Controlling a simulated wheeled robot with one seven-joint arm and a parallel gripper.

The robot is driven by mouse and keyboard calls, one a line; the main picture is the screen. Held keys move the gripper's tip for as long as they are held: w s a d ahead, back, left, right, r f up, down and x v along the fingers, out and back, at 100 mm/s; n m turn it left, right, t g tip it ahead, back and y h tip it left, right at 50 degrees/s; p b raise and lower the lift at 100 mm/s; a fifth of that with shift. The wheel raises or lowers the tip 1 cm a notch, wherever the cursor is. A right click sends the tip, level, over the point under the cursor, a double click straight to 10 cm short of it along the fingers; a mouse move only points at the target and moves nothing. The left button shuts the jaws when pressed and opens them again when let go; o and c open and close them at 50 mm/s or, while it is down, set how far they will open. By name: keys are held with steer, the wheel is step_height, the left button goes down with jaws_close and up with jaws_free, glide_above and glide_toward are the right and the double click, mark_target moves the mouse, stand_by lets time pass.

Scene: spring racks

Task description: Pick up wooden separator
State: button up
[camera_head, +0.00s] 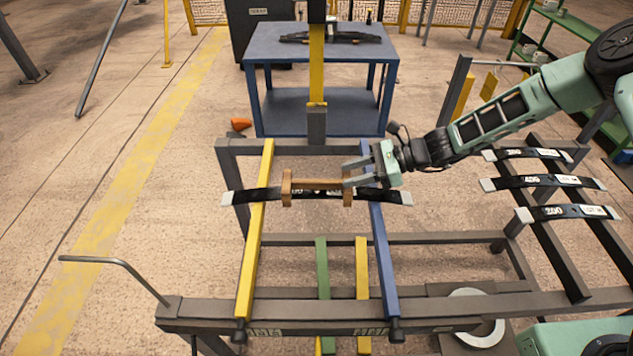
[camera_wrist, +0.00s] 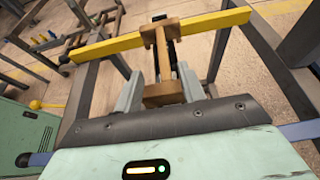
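The wooden separator (camera_head: 318,184) is a light brown bar with a crosspiece at each end. In the wrist view the separator (camera_wrist: 163,60) points away from me. Its near crosspiece sits between the two spread fingers of my gripper (camera_wrist: 161,85). I cannot tell whether the fingers press on it. The fingers hide part of the separator's right end in the head view.
The yellow rail (camera_head: 255,230) and blue rail (camera_head: 381,260) run along the rack frame. Several more springs (camera_head: 565,212) lie on a rack at the right. A blue table (camera_head: 320,48) with a spring on it stands behind. A yellow post (camera_head: 316,65) rises at the rack's back.

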mark_target(323, 180)
steer(key=shift+w+p+x, duration=0.1)
steer(key=shift+p+x, duration=0.5)
steer(key=shift+x, duration=1.2)
steer(key=shift+w+p+x, duration=0.15)
steer(key=shift+p+x, duration=0.4)
steer(key=shift+x, duration=1.25)
steer(key=shift+d+f, duration=0.1)
steer(key=shift+c, duration=0.3)
jaws_close()
